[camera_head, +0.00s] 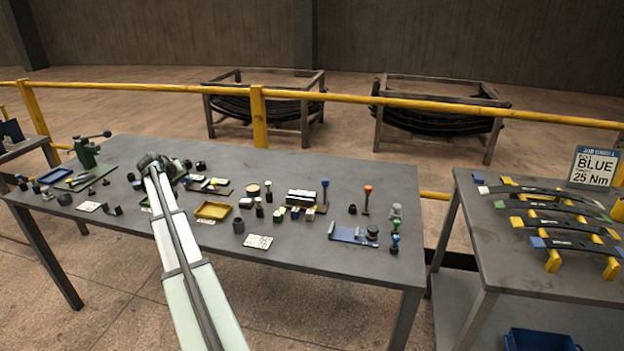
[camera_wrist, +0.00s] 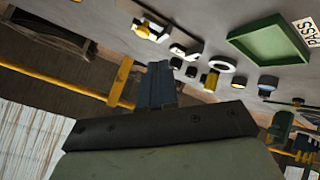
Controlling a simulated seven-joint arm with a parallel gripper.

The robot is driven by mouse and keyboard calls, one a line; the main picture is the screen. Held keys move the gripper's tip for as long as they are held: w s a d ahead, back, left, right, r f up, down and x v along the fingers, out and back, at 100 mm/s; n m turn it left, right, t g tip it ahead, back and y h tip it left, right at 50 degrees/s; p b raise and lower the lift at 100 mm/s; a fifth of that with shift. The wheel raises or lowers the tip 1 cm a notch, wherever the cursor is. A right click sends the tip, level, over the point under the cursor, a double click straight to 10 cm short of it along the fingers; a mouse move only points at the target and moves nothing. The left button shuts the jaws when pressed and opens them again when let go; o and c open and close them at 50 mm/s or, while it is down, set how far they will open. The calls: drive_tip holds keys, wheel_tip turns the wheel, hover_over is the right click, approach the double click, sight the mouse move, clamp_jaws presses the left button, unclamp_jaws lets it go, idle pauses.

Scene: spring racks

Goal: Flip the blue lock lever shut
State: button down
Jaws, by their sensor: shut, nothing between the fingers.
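An upright stem with a blue top (camera_head: 325,184) stands at the right end of a small black-and-white fixture (camera_head: 300,196) on the long table; it may be the blue lock lever, but it is too small to be sure. My gripper (camera_head: 158,168) is over the left half of the table, well to the left of that stem and apart from it. In the wrist view my gripper's fingers (camera_wrist: 156,82) are together and empty. The blue lever cannot be made out in the wrist view.
Many small parts crowd the long table (camera_head: 300,168). A yellow tray (camera_head: 212,210), an orange-topped stem (camera_head: 367,191) and a blue flat fixture (camera_head: 354,235) stand around. A green tray (camera_wrist: 272,42) shows in the wrist view. A second table (camera_head: 520,270) holds leaf springs at right.

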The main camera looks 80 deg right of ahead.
drive_tip(key=s+d+r+m+g+y, duration=0.1)
drive_tip(key=s+d+r+m, duration=0.1)
drive_tip(key=s, duration=1)
drive_tip(key=s+d+r+m+g+y, duration=0.2)
drive_tip(key=s+d+r+m, duration=0.1)
drive_tip(key=s, duration=1)
drive_tip(key=s+d+r+m+g+y, duration=0.1)
drive_tip(key=s+d, duration=0.3)
drive_tip(key=s, duration=0.8)
drive_tip(key=shift+s+r+m+g+y, duration=0.35)
drive_tip(key=shift+r+m+g, duration=0.25)
drive_tip(key=shift+r+m, duration=0.2)
drive_tip(key=shift+d, duration=0.1)
approach(325, 192)
drive_tip(key=w+d+f, duration=0.1)
drive_tip(key=d+f, duration=0.1)
drive_tip(key=d, duration=0.1)
drive_tip(key=shift+s+d, duration=0.1)
drive_tip(key=shift+s, duration=0.3)
drive_tip(key=shift+s, duration=0.15)
